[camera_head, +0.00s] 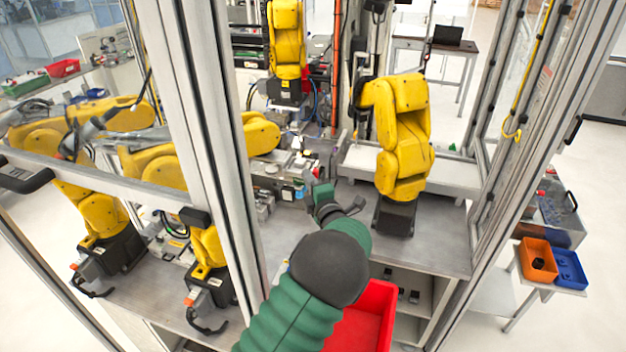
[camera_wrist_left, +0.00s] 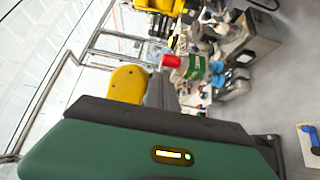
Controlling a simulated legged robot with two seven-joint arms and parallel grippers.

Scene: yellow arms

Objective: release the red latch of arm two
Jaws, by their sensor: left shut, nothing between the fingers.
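My left arm, green with a dark joint, comes in from the bottom of the head view, and its left gripper (camera_head: 322,191) reaches in over the cell's work table. It is shut and empty; its fingertips are small and partly hidden. A yellow robot arm (camera_head: 401,135) stands on a dark base just to its right, apart from it. In the left wrist view, a small red part (camera_wrist_left: 171,61) shows beyond the green gripper body, near a yellow rounded piece (camera_wrist_left: 127,83). I cannot tell which red part is arm two's latch.
Metal frame posts (camera_head: 205,150) stand close on the left and right. Several yellow arms stand behind the left post. A red bin (camera_head: 372,315) sits below my arm. Cluttered fixtures (camera_head: 275,175) lie left of the gripper. An orange bin (camera_head: 538,262) and blue bin (camera_head: 569,270) stand outside, right.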

